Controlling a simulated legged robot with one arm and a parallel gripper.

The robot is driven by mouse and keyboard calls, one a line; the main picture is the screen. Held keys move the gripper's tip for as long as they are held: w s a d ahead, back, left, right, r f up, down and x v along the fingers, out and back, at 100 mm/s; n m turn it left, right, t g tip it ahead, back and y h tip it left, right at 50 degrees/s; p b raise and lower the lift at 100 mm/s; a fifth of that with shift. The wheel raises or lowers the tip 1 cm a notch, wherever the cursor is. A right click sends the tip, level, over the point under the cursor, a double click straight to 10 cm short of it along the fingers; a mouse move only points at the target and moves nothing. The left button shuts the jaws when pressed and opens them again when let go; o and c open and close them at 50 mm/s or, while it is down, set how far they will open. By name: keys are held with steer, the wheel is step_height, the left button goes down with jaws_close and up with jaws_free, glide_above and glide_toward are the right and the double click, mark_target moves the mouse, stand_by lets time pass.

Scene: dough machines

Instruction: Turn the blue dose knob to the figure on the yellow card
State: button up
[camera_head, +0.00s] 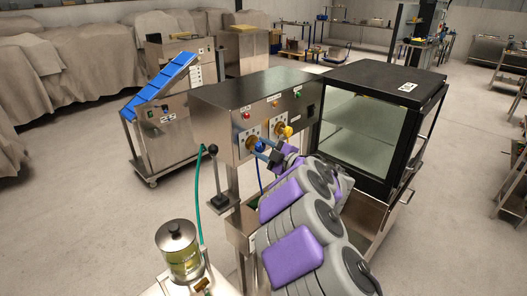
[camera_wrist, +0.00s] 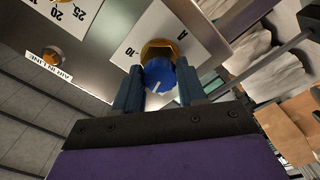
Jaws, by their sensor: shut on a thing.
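A short pale mark shows on the knob's face. In the head view the blue knob (camera_head: 261,145) is on the front of the steel machine. My gripper (camera_wrist: 158,83) is shut on the knob, one dark finger on each side. It also shows in the head view (camera_head: 265,150), reaching in from the lower right. I cannot make out a yellow card or its figure in either view.
A yellow knob (camera_head: 288,131) is close to the right of the blue one. A lever with a black ball (camera_head: 213,149) stands to the left. A glass-fronted black cabinet (camera_head: 366,130) is at the right. A lidded jar (camera_head: 181,252) stands at lower left.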

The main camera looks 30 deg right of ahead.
steer(key=shift+f+n, duration=0.1)
steer(key=shift+n, duration=0.2)
steer(key=o, duration=1.1)
steer(key=shift+c, duration=0.2)
steer(key=p+v, duration=0.2)
steer(key=v, duration=1.5)
steer(key=shift+s, duration=0.15)
steer(key=shift+d, duration=0.1)
